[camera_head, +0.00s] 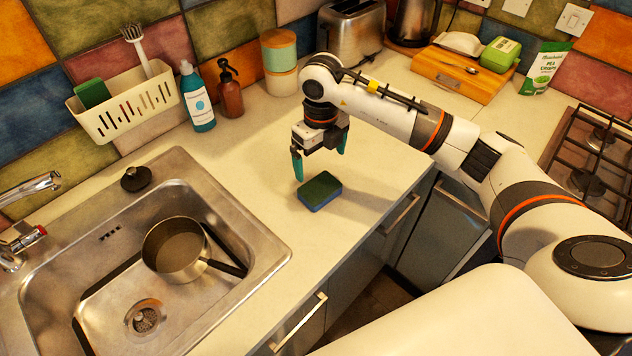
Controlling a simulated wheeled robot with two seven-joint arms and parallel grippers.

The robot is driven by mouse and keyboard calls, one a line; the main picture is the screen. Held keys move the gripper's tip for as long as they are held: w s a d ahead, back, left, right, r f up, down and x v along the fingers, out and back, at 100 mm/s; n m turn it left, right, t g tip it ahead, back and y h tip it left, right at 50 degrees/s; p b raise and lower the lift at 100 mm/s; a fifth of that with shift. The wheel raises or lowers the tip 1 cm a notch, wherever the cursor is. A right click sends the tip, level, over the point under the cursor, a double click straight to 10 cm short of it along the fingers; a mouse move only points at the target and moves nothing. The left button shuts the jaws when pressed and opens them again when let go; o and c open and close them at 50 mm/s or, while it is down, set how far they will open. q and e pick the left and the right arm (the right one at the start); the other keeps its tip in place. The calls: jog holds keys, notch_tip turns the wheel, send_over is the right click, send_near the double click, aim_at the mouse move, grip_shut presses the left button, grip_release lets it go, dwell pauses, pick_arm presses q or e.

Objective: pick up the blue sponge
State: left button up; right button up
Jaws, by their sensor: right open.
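The blue sponge (320,191) lies flat on the pale countertop, right of the sink. Its top is dark green and its side is blue. My right gripper (320,165) is open, with two green fingers pointing down. It is just behind the sponge in the picture and appears to be above the counter. Nothing is between its fingers. My left gripper is not in view.
A steel sink (95,290) holding a saucepan (175,250) is at left. A white caddy (125,112) with a green sponge (92,93) hangs behind it. Bottles, canisters (280,62) and a toaster (352,32) line the back. The counter around the blue sponge is clear.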

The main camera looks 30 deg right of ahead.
aim_at(320, 186)
notch_tip(320, 186, down, 4)
jog(key=shift+s+r+p, duration=0.1)
jog(key=shift+s+p, duration=0.05)
jog(key=shift+p, duration=0.45)
jog(key=shift+f, duration=0.35)
notch_tip(320, 186, down, 3)
jog(key=shift+a+r+p, duration=0.1)
jog(key=shift+a+p, duration=0.05)
jog(key=shift+p, duration=1.1)
notch_tip(320, 186, down, 2)
jog(key=shift+f, duration=0.3)
jog(key=c, duration=0.8)
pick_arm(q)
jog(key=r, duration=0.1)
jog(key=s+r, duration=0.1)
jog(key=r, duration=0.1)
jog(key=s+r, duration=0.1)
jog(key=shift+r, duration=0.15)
pick_arm(e)
jog(key=shift+r, duration=0.15)
